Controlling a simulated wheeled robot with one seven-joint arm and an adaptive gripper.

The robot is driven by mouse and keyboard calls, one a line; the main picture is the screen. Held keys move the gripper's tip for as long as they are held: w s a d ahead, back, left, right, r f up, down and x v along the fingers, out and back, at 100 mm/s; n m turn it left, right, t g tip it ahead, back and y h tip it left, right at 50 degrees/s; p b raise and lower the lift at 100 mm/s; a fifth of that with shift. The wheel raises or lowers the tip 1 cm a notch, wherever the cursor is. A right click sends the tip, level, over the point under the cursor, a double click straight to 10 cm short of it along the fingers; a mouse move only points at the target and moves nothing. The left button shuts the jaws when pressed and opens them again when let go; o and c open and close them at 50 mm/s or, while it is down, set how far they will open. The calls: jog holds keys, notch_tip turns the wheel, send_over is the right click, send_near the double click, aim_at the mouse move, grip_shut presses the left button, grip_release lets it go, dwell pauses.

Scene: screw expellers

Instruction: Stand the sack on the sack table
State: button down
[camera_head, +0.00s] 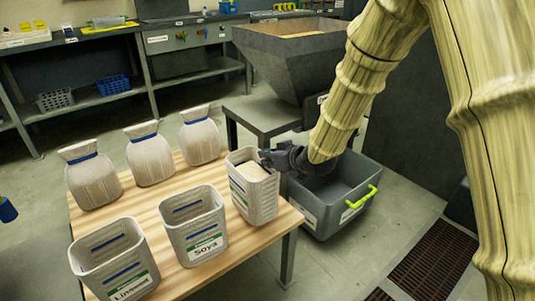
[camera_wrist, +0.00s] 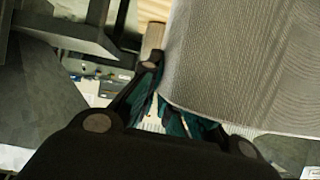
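Three pale woven sacks tied with blue bands stand in a row on the wooden table (camera_head: 170,215): a left one (camera_head: 92,176), a middle one (camera_head: 149,154) and a right one (camera_head: 199,136). In front are open woven sacks marked Linseed (camera_head: 115,262) and Soya (camera_head: 194,228). A third open sack (camera_head: 254,197) holds beige contents and looks upright near the table's right edge. My gripper (camera_head: 270,160) is at this sack's upper right rim. In the wrist view, a woven wall (camera_wrist: 245,65) fills the right side and partly hides my fingers (camera_wrist: 190,110); their grip is unclear.
A grey bin (camera_head: 318,213) with green handles stands on the floor right of the table. A metal hopper (camera_head: 290,55) stands behind it. A workbench (camera_head: 185,35) with baskets below lines the back wall. Floor grates (camera_head: 430,262) lie at right.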

jog(key=shift+f+b, duration=0.55)
jog(key=shift+f, duration=1.15)
jog(key=c, duration=2)
grip_release()
jog(key=shift+f, duration=0.2)
jog(key=shift+c, duration=0.2)
jog(key=o, duration=0.4)
jog(key=shift+s+d+r, duration=0.25)
jog(key=shift+s+r, duration=0.05)
jog(key=shift+r, duration=0.1)
jog(key=p+v, duration=0.2)
jog(key=v, duration=0.9)
jog(key=shift+p, duration=0.35)
jog(key=shift+f, duration=0.1)
